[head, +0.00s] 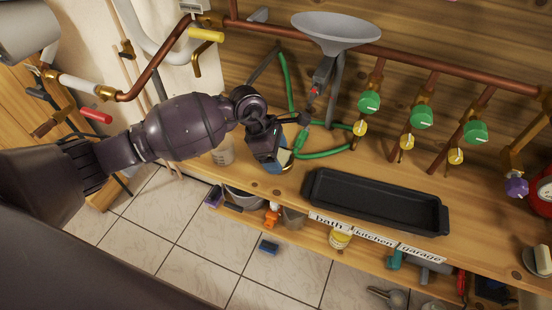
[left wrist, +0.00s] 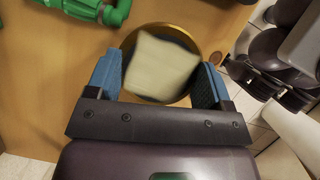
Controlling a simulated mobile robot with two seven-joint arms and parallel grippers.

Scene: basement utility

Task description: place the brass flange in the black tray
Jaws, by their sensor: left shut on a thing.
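My left gripper (head: 279,160) is over the bench, left of the black tray (head: 375,204). In the left wrist view its two blue-padded fingers (left wrist: 160,72) are shut around the round brass flange (left wrist: 187,101), whose gold rim shows between them. A pale cream squarish piece (left wrist: 160,66) covers much of the flange's middle; I cannot tell whether it is part of it. In the head view only a thin gold edge shows under the fingers. The tray is long, rectangular and empty. My right gripper is not in view.
A pale jar (head: 222,153) stands left of the gripper. A green hose (head: 322,154) lies behind it. Copper pipes with green valve knobs (head: 369,102) rise behind the tray, and a grey funnel (head: 336,30) hangs above. Labels line the bench's front edge, with a lower shelf beneath.

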